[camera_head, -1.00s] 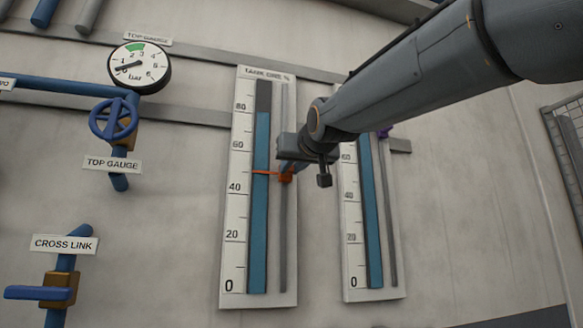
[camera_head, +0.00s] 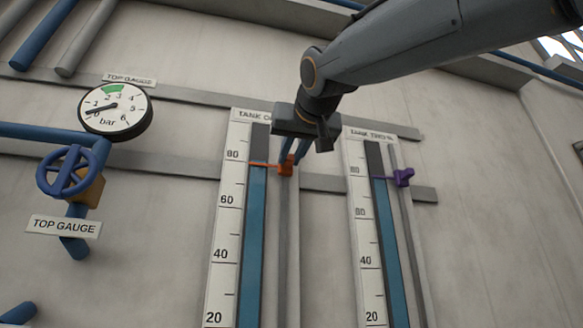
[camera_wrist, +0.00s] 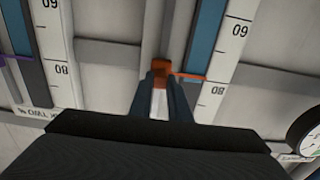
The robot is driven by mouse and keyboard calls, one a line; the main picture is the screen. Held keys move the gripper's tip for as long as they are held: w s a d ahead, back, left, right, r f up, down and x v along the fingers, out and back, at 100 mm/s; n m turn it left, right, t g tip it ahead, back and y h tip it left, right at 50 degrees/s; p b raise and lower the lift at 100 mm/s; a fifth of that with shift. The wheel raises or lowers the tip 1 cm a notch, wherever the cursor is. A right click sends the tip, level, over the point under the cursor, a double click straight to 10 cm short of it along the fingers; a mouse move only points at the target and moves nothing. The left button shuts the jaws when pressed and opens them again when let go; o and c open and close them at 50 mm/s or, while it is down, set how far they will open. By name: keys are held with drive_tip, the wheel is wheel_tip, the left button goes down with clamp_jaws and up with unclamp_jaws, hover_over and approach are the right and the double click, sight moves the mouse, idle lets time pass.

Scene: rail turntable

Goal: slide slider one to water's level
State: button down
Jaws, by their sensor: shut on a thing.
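Slider one is an orange block with a thin pointer (camera_head: 285,168) on the grey rail (camera_head: 284,240) of the left gauge, labelled TANK ONE. Its pointer crosses the tube a little below the 80 mark. The blue water (camera_head: 255,215) meets the dark upper tube at about the pointer's height, as far as the head view shows. My gripper (camera_head: 288,162) reaches down from above and is shut on the slider's block. In the wrist view, seen upside down, the fingers hold the orange slider (camera_wrist: 160,72).
A second gauge (camera_head: 356,220) with a purple slider (camera_head: 402,177) stands close on the right. A round top gauge (camera_head: 115,108) and a blue handwheel (camera_head: 67,172) are at the left. Grey horizontal bars (camera_head: 190,100) run behind the gauges.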

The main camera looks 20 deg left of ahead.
drive_tip(key=shift+r+p, duration=0.3)
drive_tip(key=shift+r, duration=0.4)
drive_tip(key=c, duration=1.6)
unclamp_jaws()
drive_tip(key=shift+c, duration=0.2)
drive_tip(key=shift+s, duration=0.1)
drive_tip(key=b+v, duration=0.3)
drive_tip(key=v, duration=0.4)
drive_tip(key=shift+s+d+b, duration=0.25)
drive_tip(key=shift+b, duration=0.05)
